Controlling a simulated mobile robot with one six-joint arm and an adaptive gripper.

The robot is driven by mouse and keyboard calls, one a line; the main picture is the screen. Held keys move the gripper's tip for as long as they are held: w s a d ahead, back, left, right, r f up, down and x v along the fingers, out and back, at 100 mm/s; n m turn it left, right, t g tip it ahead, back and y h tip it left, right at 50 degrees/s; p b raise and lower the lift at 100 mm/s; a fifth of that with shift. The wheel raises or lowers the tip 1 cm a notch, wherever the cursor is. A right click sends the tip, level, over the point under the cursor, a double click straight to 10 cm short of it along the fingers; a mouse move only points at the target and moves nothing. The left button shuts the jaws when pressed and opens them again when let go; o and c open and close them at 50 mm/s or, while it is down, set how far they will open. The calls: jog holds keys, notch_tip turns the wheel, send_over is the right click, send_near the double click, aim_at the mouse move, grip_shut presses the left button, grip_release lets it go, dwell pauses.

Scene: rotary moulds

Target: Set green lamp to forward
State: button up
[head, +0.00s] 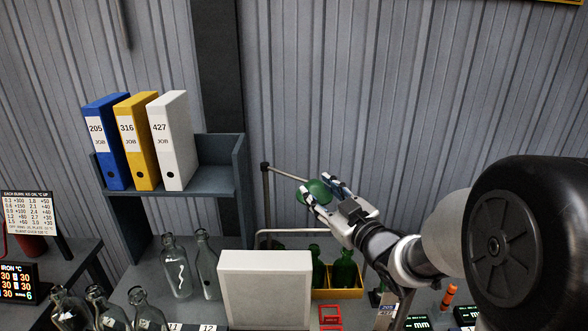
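The green lamp (316,187) has a rounded green shade at the end of a thin arm. That arm runs right and slightly down from the top of a dark upright post behind the bench. My gripper (319,184) reaches in from the right at the shade. Its two fingers are apart, and one finger covers part of the shade. I cannot tell whether the fingers touch the shade. The lamp's underside and the far side of the shade are hidden.
A grey shelf (240,165) holds blue, yellow and white binders at left. A white panel (265,290) stands on the bench, with clear bottles (176,270) left of it and green bottles (344,270) in a yellow crate right of it. Small displays (417,323) sit at front right.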

aim_at(292, 166)
jog(key=x, duration=1.3)
jog(key=shift+w+a+b, duration=0.1)
jog(key=shift+b, duration=0.25)
jog(key=shift+c, duration=0.2)
grip_shut()
